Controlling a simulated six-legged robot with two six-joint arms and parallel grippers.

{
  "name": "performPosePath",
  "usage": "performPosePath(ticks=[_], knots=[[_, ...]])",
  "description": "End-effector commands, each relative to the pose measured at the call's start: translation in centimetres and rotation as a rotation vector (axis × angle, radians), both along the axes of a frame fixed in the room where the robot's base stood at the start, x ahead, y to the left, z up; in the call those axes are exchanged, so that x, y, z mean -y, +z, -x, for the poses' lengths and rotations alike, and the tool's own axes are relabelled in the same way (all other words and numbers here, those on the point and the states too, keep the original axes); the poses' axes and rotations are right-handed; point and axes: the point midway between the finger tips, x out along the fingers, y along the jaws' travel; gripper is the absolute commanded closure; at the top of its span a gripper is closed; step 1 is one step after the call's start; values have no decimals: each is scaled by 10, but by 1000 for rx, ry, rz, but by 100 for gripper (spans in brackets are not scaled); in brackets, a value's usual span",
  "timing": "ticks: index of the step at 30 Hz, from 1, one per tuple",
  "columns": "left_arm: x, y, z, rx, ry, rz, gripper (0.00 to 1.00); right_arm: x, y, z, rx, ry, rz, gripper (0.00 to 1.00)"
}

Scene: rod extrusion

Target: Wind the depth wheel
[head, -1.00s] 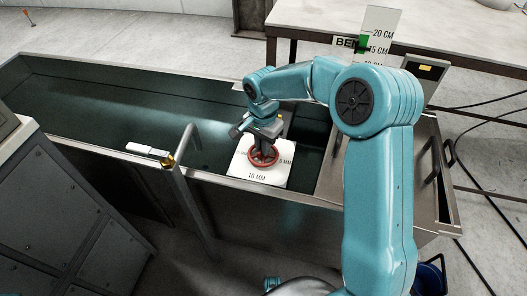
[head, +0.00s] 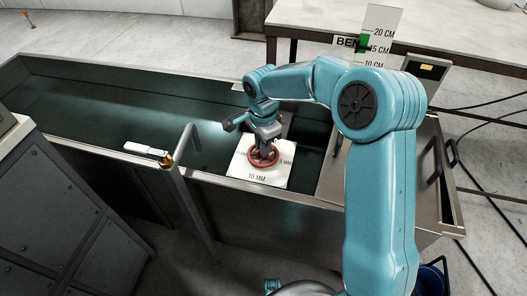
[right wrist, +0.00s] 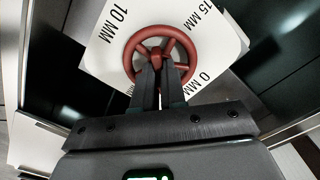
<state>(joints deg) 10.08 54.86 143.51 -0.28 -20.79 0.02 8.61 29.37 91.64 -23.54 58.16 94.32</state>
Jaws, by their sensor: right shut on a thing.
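The red depth wheel (head: 263,165) lies over a white dial plate (head: 247,177) on the near side of the long tank. The plate carries marks such as 10 MM and 5 MM. My right gripper (head: 264,152) points down at the wheel. In the right wrist view, its two dark fingers (right wrist: 160,72) are closed together at the hub of the wheel (right wrist: 161,30), partly hiding it and the lower rim. The marks 10 MM, 15 MM and 0 MM show around it there. My left gripper is not in view.
The metal tank (head: 60,62) runs along the left. A scale board (head: 380,25) with a green marker (head: 362,43) stands behind. Cables lie on the floor at right.

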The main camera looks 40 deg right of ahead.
Motion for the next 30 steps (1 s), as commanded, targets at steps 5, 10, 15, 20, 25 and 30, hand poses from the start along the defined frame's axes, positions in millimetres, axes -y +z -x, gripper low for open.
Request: performPosePath(ticks=[5,10,15,20,25,30], knots=[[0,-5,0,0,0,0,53,0,-1,-1,3,-83,0,100],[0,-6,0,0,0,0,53,0,0,-1,2,-176,0,100],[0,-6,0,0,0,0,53,0,0,0,2,-176,0,100],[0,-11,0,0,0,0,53,0,-1,-1,3,-307,0,100],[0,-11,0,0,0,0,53,0,0,0,2,-350,0,100],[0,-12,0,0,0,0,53,0,-1,0,2,-374,0,100]])
